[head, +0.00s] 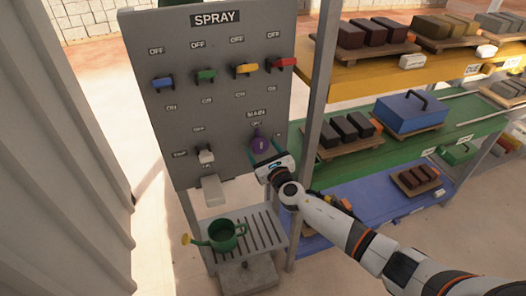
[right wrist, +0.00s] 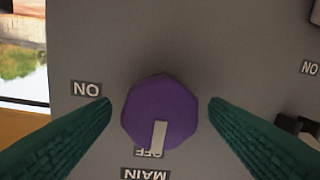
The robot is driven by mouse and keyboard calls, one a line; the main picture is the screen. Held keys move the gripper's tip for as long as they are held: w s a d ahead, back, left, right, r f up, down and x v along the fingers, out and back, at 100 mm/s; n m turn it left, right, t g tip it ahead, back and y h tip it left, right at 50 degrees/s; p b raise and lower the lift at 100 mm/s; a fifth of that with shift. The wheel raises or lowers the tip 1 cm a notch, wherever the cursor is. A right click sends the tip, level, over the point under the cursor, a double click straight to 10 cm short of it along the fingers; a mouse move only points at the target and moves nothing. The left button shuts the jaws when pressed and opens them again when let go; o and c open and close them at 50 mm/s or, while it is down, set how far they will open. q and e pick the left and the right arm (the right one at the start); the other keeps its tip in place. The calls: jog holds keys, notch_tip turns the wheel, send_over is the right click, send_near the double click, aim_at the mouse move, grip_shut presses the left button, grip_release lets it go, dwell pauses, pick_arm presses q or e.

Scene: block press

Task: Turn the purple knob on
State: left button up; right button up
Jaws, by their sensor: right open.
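The purple knob (head: 260,144) is on the grey panel under the MAIN label. In the right wrist view, which shows the panel upside down, the knob (right wrist: 160,106) fills the middle. Its pale pointer mark (right wrist: 159,135) points at the OFF label (right wrist: 149,153); the ON label (right wrist: 87,89) is at the left. My right gripper (head: 264,155) is at the knob in the head view. In the wrist view its green fingers (right wrist: 158,108) are open, one on each side of the knob, with narrow gaps visible. My left gripper is not in view.
The grey panel (head: 222,100) also carries a row of blue, green, yellow and red levers and a white lever (head: 205,156) lower left. A green watering can (head: 222,236) stands on the slatted shelf below. Shelves with dark blocks and a blue box (head: 410,113) stand at right.

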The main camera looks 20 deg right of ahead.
jog(key=c, duration=1)
jog(key=m+b, duration=0.3)
jog(key=shift+f+m, duration=0.25)
jog(key=shift+m, duration=0.15)
jog(key=m+b, duration=0.2)
jog(key=m, duration=0.2)
jog(key=shift+m+t+b, duration=0.3)
jog(key=m+b, duration=0.2)
jog(key=m, duration=0.3)
jog(key=shift+a+m+h, duration=0.1)
jog(key=shift+m+h, duration=0.3)
jog(key=m+b, duration=0.1)
jog(key=m, duration=0.3)
jog(key=shift+r, duration=0.1)
jog(key=shift+m, duration=0.4)
